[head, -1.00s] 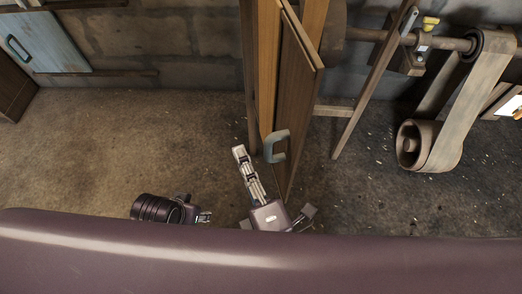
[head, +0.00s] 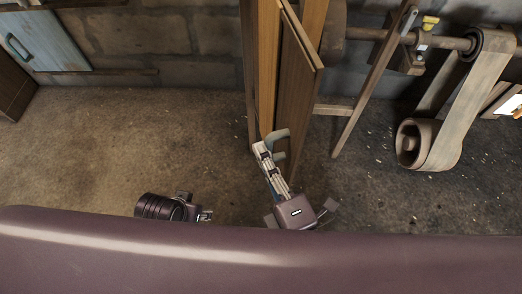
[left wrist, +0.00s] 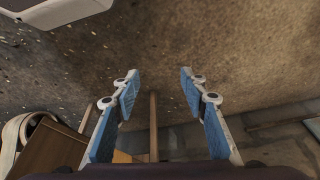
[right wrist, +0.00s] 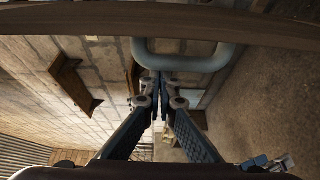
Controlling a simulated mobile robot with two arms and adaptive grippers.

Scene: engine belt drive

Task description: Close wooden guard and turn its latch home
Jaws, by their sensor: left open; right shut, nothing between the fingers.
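The wooden guard (head: 299,98) is a tall brown panel standing swung out, seen nearly edge-on in the head view. A grey-blue bar handle (head: 281,134) is on it, partly hidden by my right gripper; the handle also shows in the right wrist view (right wrist: 190,63). My right gripper (head: 262,148) is shut and empty, its fingertips close beside the handle; I cannot tell if they touch. My left gripper (head: 208,215) is low, left of the guard; in the left wrist view (left wrist: 159,82) it is open and empty above the floor. I cannot make out the latch for certain.
A wide belt (head: 468,105) runs round a lower roller (head: 412,145) at the right, with a shaft (head: 450,43) above. A slanted wooden post (head: 372,85) stands right of the guard. A pale-blue cabinet door (head: 48,40) is at the far left. The floor left of the guard is clear.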

